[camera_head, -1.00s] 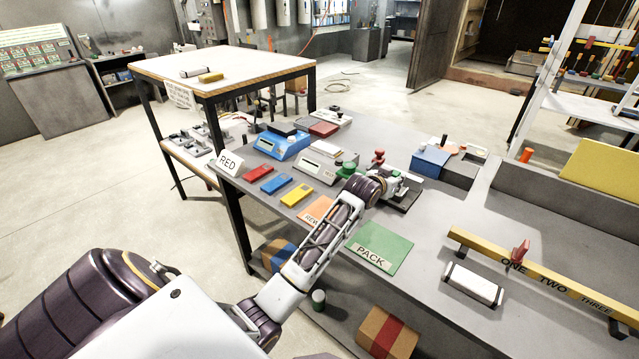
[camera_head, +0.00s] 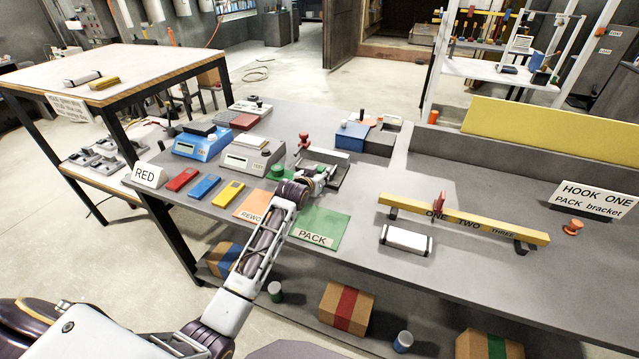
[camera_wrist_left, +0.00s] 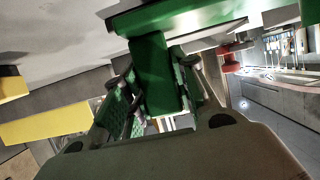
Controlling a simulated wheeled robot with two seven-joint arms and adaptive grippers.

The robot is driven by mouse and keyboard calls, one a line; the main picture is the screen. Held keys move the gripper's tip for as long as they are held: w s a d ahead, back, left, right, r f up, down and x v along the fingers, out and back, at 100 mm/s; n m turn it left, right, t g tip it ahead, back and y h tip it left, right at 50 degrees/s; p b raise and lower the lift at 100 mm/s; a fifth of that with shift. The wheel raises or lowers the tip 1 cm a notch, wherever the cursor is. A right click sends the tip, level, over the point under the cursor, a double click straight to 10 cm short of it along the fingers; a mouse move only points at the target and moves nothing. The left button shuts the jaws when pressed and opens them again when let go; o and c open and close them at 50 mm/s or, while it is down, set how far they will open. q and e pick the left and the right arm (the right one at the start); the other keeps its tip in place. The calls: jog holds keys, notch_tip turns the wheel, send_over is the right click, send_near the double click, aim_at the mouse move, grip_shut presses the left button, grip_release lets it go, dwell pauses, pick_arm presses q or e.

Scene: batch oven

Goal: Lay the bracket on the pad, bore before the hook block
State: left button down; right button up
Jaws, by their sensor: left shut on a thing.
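My left gripper (camera_head: 322,179) is over the grey bench, behind the green PACK pad (camera_head: 318,235). In the left wrist view its fingers are shut on a green piece (camera_wrist_left: 152,75), with a long green bar across the top of it. I take this piece for the bracket; its bore and hook block cannot be told apart here. In the head view the held piece is mostly hidden by the gripper. An orange REWORK pad (camera_head: 251,205) lies left of the green pad. Both pads show no part on them. My right gripper is not in view.
A yellow rail marked ONE TWO THREE (camera_head: 470,218) carries a red piece (camera_head: 438,202). A white block (camera_head: 406,239) lies before it. A sign (camera_head: 595,199) reads HOOK ONE, PACK bracket. Two scales (camera_head: 252,157), a red knob (camera_head: 304,140) and a green knob (camera_head: 279,173) stand near the gripper.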

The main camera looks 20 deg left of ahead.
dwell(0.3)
pick_arm(q)
jog(key=shift+f, duration=1.85)
jog(key=c, duration=1.1)
grip_release()
jog(key=shift+f, duration=0.15)
jog(key=shift+s, duration=0.15)
jog(key=shift+v, duration=5.7)
jog(key=shift+s+r, duration=0.15)
jog(key=shift+r, duration=0.1)
